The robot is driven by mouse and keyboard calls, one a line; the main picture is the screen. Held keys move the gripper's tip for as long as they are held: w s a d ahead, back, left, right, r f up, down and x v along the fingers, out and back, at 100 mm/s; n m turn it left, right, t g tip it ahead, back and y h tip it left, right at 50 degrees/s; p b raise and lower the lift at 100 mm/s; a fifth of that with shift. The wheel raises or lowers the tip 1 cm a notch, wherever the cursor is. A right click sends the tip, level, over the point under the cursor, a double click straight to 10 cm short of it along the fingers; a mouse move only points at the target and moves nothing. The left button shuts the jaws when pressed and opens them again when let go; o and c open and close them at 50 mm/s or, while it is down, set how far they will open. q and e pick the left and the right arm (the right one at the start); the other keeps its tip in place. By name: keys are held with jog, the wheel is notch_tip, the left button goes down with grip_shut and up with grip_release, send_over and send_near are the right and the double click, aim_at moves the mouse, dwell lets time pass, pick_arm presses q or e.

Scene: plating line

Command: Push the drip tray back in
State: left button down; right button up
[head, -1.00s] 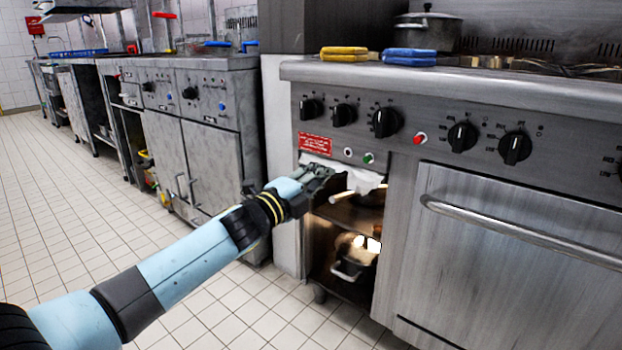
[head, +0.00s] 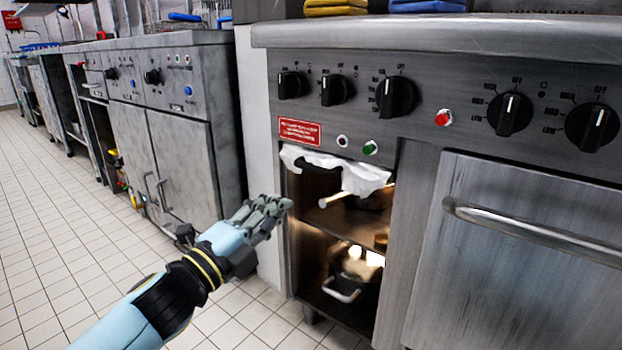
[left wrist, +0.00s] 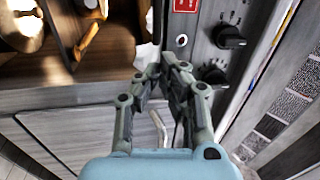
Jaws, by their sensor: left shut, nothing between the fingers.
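I cannot make out a drip tray for certain in either view. Under the stove's control panel, a crumpled white sheet or cloth (head: 338,171) hangs over the top of an open compartment; its edge also shows in the left wrist view (left wrist: 146,53). My left gripper (head: 284,205) is shut and empty, just in front of the compartment's left edge and below left of the white sheet. In the left wrist view my gripper (left wrist: 165,66) points at the stove front. I see no contact. My right gripper is not in view.
The compartment's shelf (head: 350,222) holds a pan, with a pot (head: 352,277) below. An oven door with a bar handle (head: 535,232) is at the right. A grey cabinet (head: 165,130) stands left. The tiled floor (head: 60,250) at left is open.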

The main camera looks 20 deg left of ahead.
aim_at(321, 172)
pick_arm(q)
jog(key=x, duration=0.9)
jog(key=shift+w+d+b, duration=0.15)
jog(key=shift+w+b, duration=0.15)
jog(key=shift+w+d+r, duration=0.1)
jog(key=shift+w+d, duration=0.05)
jog(key=shift+w, duration=0.3)
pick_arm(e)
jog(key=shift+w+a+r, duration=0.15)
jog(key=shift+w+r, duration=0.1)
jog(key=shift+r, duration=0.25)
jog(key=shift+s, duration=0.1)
pick_arm(q)
jog(key=shift+w, duration=0.2)
jog(key=shift+x, duration=1.1)
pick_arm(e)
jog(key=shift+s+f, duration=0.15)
